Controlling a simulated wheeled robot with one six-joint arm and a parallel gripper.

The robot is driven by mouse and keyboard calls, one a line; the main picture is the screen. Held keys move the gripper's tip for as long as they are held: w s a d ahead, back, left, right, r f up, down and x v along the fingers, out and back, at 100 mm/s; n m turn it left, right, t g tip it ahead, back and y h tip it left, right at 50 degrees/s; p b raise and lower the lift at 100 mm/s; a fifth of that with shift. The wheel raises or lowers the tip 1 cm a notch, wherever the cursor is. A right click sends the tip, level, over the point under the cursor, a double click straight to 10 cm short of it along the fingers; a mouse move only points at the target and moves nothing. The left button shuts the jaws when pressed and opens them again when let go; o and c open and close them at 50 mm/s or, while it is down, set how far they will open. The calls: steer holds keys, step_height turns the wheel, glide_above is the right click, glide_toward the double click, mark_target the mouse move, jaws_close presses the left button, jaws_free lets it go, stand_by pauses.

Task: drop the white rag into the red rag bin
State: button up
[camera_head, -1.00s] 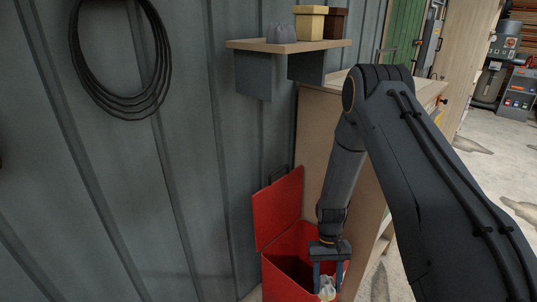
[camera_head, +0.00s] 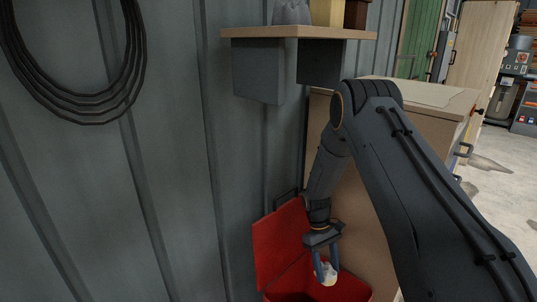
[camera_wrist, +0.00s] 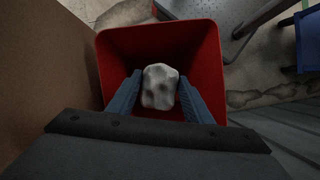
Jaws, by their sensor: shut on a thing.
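The white rag (camera_wrist: 160,87) is a crumpled grey-white lump between the fingers of my gripper (camera_wrist: 158,95) in the wrist view. My gripper (camera_head: 326,272) is shut on it, and the rag (camera_head: 329,274) also shows in the head view. The red rag bin (camera_wrist: 212,62) is open, and the rag appears over its mouth in the wrist view. In the head view the bin (camera_head: 342,287) is at the bottom edge, with its red lid (camera_head: 277,243) raised against the wall. How deep the rag hangs relative to the rim is hard to tell.
A wooden cabinet (camera_head: 350,207) stands right beside the bin. A wall shelf (camera_head: 297,33) with boxes hangs above it. A coiled black cable (camera_head: 78,105) hangs on the corrugated wall at left. Open floor (camera_head: 492,178) lies at the right.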

steer(key=shift+f+b, duration=1.3)
steer(key=shift+f, duration=1.7)
steer(key=o, duration=1)
steer(key=shift+r, duration=0.1)
steer(key=b+v, duration=0.1)
steer(key=v, duration=0.6)
steer(key=shift+w+r, duration=0.1)
steer(key=shift+a+r, duration=0.1)
steer(key=shift+r, duration=0.1)
steer(key=shift+r, duration=0.1)
